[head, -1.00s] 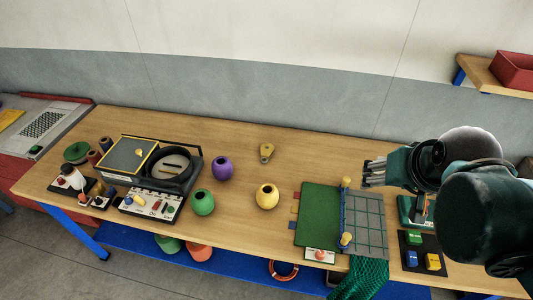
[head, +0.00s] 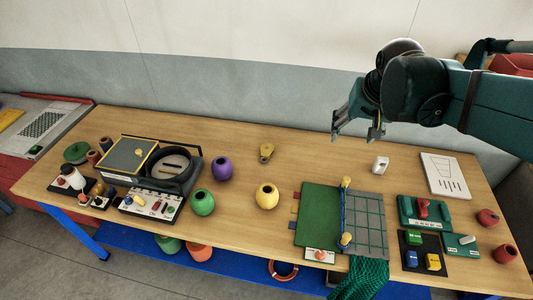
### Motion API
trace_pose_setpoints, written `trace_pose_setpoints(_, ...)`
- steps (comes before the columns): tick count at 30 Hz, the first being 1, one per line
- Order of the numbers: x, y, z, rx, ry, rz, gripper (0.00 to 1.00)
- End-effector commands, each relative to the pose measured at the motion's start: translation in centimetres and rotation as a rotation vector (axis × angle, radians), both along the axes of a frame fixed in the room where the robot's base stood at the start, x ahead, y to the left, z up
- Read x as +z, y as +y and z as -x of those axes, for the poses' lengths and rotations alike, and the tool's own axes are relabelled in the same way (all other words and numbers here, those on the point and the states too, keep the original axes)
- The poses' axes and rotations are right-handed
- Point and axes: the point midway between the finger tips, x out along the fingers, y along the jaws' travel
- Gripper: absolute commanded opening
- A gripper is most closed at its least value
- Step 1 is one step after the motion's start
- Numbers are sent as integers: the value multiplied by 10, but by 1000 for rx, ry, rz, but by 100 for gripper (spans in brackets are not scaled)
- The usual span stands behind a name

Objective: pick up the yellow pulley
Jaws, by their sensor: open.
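A small yellow-brown, teardrop-shaped piece (head: 266,153), which looks like the pulley, lies at the back middle of the table. My gripper (head: 355,136) is open and empty, fingers pointing down.
Purple (head: 222,168) and green (head: 202,203) round objects stand left of the yellow one. A green mat (head: 318,213) with a grid panel lies front right. A small white object (head: 380,165) sits below my gripper in the picture. The table's back middle is mostly clear.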

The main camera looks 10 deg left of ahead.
Motion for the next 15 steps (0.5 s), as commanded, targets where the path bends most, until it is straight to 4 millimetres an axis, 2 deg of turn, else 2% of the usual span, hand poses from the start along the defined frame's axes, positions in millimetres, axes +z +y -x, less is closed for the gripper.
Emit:
trace_pose_setpoints(1, -2, 6, -10, 3, 8, -1, 57)
trace_pose_setpoints(15, -27, 60, -79, 5, 91, -3, 57)
